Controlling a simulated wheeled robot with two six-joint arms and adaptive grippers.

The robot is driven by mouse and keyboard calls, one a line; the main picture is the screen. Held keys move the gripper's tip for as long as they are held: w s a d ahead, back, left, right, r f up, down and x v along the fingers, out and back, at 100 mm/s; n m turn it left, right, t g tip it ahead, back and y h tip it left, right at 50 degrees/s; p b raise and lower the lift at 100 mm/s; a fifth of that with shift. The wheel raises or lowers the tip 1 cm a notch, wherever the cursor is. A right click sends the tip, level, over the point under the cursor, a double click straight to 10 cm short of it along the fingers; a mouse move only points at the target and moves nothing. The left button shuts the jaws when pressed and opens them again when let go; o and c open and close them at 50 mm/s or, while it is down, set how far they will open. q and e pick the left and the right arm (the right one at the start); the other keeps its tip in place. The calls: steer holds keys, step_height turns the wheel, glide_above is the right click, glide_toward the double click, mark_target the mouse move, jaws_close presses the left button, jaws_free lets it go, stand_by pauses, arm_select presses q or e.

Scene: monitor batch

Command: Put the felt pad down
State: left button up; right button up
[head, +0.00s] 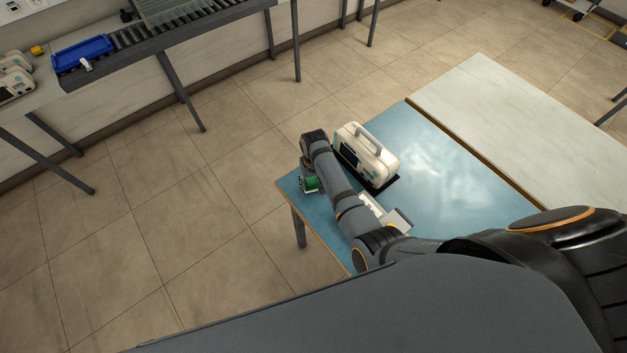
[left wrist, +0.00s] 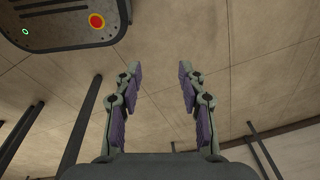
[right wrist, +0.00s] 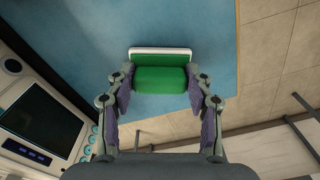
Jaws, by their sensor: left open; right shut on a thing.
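The felt pad is green with a white backing (right wrist: 160,78) and sits between the fingers of my right gripper (right wrist: 160,88), which is shut on it. In the head view the green of the pad (head: 312,183) shows at the left corner of the blue table (head: 450,185), partly hidden by my right arm. In the right wrist view the blue tabletop lies behind the pad; I cannot tell whether they touch. My left gripper (left wrist: 160,80) is open and empty, over bare floor tiles.
A white monitor with a handle (head: 372,160) stands on a dark mat (head: 387,187) close beside my right arm. A pale item (head: 372,205) lies nearer, partly hidden by the arm. The table's right part is clear. A blue tray (head: 83,54) is on the far-left bench.

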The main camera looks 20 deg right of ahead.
mark_target(313, 180)
steer(key=o, duration=1.2)
steer(key=shift+w+f, duration=0.1)
steer(key=shift+w, duration=0.05)
steer(key=shift+o, duration=0.2)
steer(key=shift+r+p, duration=0.35)
steer(key=shift+r, duration=0.1)
step_height(313, 180, up, 6)
steer(key=p, duration=0.7)
steer(key=shift+r, duration=0.2)
arm_select(q)
step_height(313, 180, up, 7)
steer(key=s, duration=0.1)
steer(key=shift+s+r, duration=0.2)
arm_select(e)
steer(key=r, duration=0.5)
steer(key=shift+s, duration=0.35)
